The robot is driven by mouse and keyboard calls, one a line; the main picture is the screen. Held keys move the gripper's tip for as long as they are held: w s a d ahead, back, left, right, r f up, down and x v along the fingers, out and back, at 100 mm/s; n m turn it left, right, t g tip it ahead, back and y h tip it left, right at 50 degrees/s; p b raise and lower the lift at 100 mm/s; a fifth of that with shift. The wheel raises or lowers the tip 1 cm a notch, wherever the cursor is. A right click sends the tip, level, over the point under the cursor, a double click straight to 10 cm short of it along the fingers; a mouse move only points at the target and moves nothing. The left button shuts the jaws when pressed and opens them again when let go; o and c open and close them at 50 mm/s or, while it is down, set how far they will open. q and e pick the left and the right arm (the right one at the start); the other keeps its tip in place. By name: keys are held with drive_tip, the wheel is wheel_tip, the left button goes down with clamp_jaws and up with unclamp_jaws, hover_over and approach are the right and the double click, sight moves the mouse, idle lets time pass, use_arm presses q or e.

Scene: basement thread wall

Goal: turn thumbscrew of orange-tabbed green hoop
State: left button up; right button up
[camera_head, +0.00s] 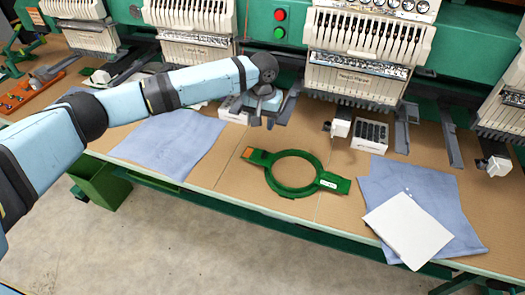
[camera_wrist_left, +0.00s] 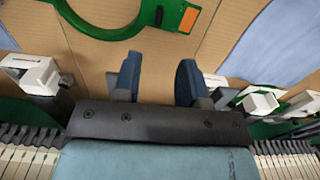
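The green hoop (camera_head: 290,190) lies flat on the tan table near its front edge. Its orange tab (camera_head: 247,152) is at the hoop's left end, and a white label is on its right arm. In the left wrist view, part of the hoop (camera_wrist_left: 105,34) shows at the top with the orange tab (camera_wrist_left: 189,18). A small dark piece beside the tab may be the thumbscrew; I cannot be sure. My left gripper (camera_head: 268,113) is behind the hoop, near the machines, apart from it. Its fingers (camera_wrist_left: 160,80) are open and empty. My right gripper is not in view.
Embroidery machine heads (camera_head: 365,55) line the back. A blue cloth (camera_head: 170,145) lies left of the hoop; another cloth (camera_head: 440,190) with a white sheet (camera_head: 408,228) lies right. A white slotted box (camera_head: 370,148) stands behind right. Table around the hoop is clear.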

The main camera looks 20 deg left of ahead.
sight(263, 155)
use_arm(q)
wheel_tip(263, 155, down, 14)
drive_tip(key=shift+r, duration=0.1)
idle(0.4)
clamp_jaws()
